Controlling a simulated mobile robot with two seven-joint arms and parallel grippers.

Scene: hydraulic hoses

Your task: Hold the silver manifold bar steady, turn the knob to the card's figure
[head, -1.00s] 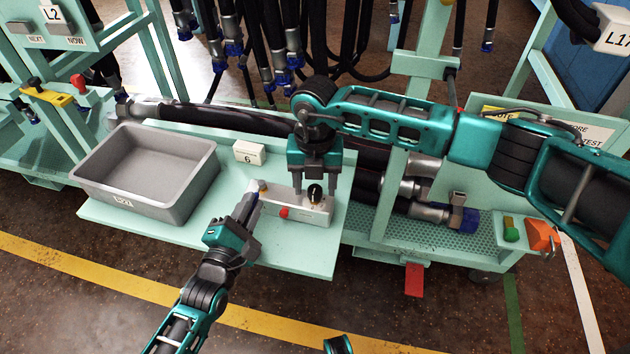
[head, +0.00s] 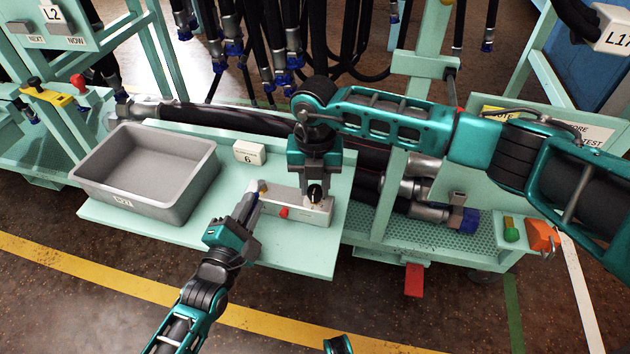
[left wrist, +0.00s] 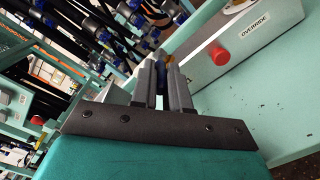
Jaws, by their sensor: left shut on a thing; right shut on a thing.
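The silver manifold bar (head: 298,207) lies on the green shelf, with a red button (head: 283,212) on its front face. It also shows in the left wrist view (left wrist: 240,48), where a label by the button reads OVERRIDE. My right gripper (head: 315,186) comes down from above, shut on the black knob (head: 315,194) at the bar's right end. The fingers partly hide the knob, and I cannot read its setting. The white card (head: 249,153) behind the bar shows the figure 6.
A grey bin (head: 145,172) stands on the shelf (head: 285,258) to the left. Thick black hoses (head: 225,120) lie behind the card. More hoses hang at the back. A green button and an orange part (head: 541,236) sit at the right. The shelf's front is clear.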

